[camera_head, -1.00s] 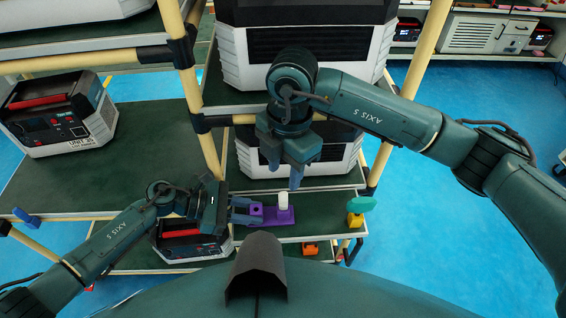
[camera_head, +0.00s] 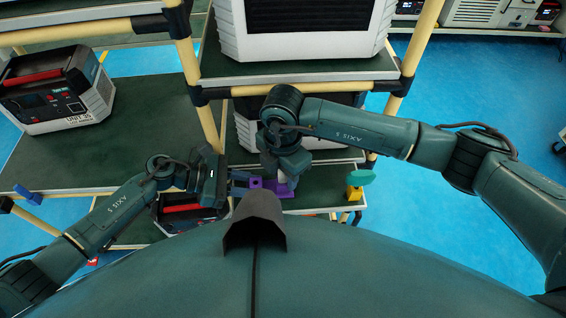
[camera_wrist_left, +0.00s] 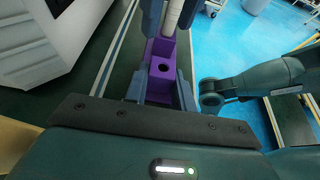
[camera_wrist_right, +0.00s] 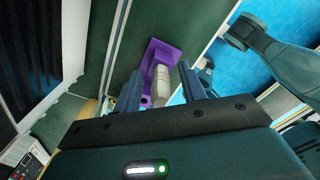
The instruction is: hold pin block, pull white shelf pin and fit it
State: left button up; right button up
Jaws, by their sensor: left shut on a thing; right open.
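The purple pin block (camera_head: 268,186) lies on the green lower shelf and shows a dark round hole in the left wrist view (camera_wrist_left: 164,68). My left gripper (camera_wrist_left: 160,92) is shut on the near end of the block, one finger on each side. The white shelf pin (camera_wrist_right: 161,84) stands in the block's other end. It shows between the fingers of my right gripper (camera_wrist_right: 160,86) in the right wrist view. The right gripper is open around the pin, with gaps visible beside it. In the head view, the right hand hides most of the pin.
A yellow block with a green top (camera_head: 357,183) stands on the shelf to the right. A test unit with a red handle (camera_head: 55,90) sits on the left shelf. A large white-and-black unit (camera_head: 300,45) stands above.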

jog(key=shift+f, duration=0.1)
grip_shut()
dwell(0.7)
